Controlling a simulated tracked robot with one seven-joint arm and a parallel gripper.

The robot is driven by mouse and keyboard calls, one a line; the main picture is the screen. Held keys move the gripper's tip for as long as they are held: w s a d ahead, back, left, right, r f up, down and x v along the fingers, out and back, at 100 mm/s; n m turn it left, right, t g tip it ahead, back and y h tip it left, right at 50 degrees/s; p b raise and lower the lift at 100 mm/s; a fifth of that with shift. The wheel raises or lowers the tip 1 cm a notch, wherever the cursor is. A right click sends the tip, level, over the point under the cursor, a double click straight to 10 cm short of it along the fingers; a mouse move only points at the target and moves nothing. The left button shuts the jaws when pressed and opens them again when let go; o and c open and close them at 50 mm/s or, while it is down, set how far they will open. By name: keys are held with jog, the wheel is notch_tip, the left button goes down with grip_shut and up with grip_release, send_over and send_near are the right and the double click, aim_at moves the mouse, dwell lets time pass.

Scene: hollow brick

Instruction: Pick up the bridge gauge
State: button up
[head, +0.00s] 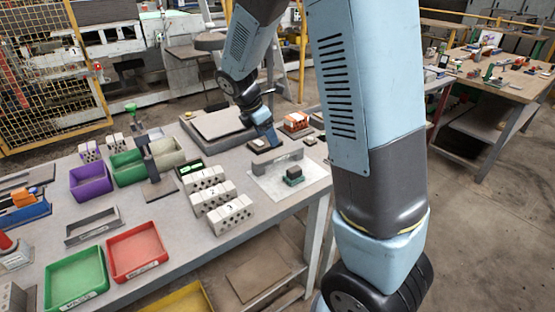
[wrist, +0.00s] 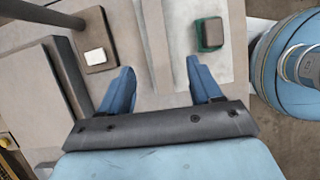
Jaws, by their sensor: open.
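The bridge gauge, a grey bridge-shaped bar (head: 277,162), stands on a white sheet (head: 258,182) near the right end of the workbench. In the wrist view it appears to be the long grey bar (wrist: 154,35) running away between my fingers. My gripper (head: 266,140) is just behind the gauge in the head view, pointing down. In the wrist view my gripper (wrist: 160,76) is open, with one blue finger on each side of the bar and visible gaps. Whether the fingertips are down at the bar's height cannot be told.
A dark green block (head: 294,175) stands beside the gauge, also in the wrist view (wrist: 210,33). White hollow bricks (head: 230,213) stand to the left. A small white-topped block (wrist: 95,57) sits on a brown plate. Green (head: 76,278) and red (head: 137,250) trays lie at front left.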

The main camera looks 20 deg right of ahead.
aim_at(278, 154)
jog(key=x, duration=0.5)
jog(key=shift+d+f, duration=0.15)
jog(key=shift+f, duration=0.1)
jog(key=x, duration=0.4)
jog(key=shift+w+d, duration=0.2)
jog(key=shift+d, duration=0.15)
jog(key=shift+d+f, duration=0.2)
jog(key=shift+f, duration=0.2)
jog(key=shift+f, duration=0.2)
grip_shut()
dwell(0.4)
